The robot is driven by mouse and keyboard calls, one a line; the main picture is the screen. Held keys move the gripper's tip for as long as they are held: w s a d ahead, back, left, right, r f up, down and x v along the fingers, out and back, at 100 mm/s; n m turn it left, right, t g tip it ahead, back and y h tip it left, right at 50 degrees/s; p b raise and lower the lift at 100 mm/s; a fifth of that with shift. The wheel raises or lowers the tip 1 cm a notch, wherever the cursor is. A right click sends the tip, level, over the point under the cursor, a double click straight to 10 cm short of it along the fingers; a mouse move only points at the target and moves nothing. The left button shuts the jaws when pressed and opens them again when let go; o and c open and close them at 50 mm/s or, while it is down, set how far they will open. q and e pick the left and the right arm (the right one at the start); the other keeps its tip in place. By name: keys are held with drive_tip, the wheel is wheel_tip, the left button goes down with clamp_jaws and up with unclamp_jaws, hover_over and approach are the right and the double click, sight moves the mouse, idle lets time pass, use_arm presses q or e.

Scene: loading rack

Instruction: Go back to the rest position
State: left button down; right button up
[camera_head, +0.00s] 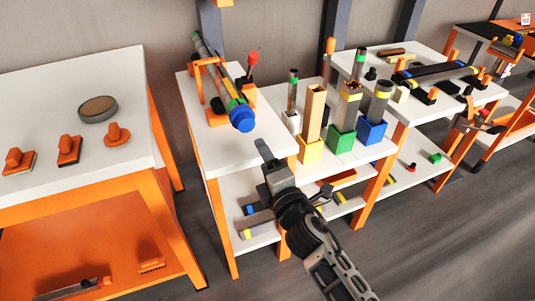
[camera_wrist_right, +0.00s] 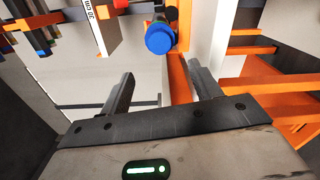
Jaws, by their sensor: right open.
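My right gripper (camera_head: 266,160) is near the middle of the head view, its arm coming in from the bottom right. It is in front of the white-topped rack table, near its front edge. In the right wrist view both fingers (camera_wrist_right: 158,82) are spread apart with nothing between them. A long tube with a blue end cap (camera_head: 242,123) lies in an orange cradle on that table, beyond my gripper. The blue cap (camera_wrist_right: 160,38) also shows ahead of the fingers in the wrist view, apart from them. My left gripper is not in view.
Yellow, green (camera_head: 340,138) and blue holders with upright tubes stand right of my gripper. A lower shelf (camera_head: 222,190) holds several bars. A white table (camera_head: 60,110) with a round disc and orange pieces stands at left. The floor at front right is clear.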

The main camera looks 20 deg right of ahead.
drive_tip(key=shift+s, duration=0.25)
idle(0.3)
drive_tip(key=s+f+m+g, duration=0.3)
drive_tip(key=s+f+m, duration=0.3)
drive_tip(key=s+m, duration=0.3)
drive_tip(key=s+d+f+m+g+y, duration=0.1)
drive_tip(key=s+f+m+g, duration=0.3)
drive_tip(key=s+f+m, duration=0.3)
drive_tip(key=s+m, duration=0.2)
drive_tip(key=s, duration=0.1)
drive_tip(key=shift+s+d+m, duration=0.15)
drive_tip(key=shift+m, duration=0.15)
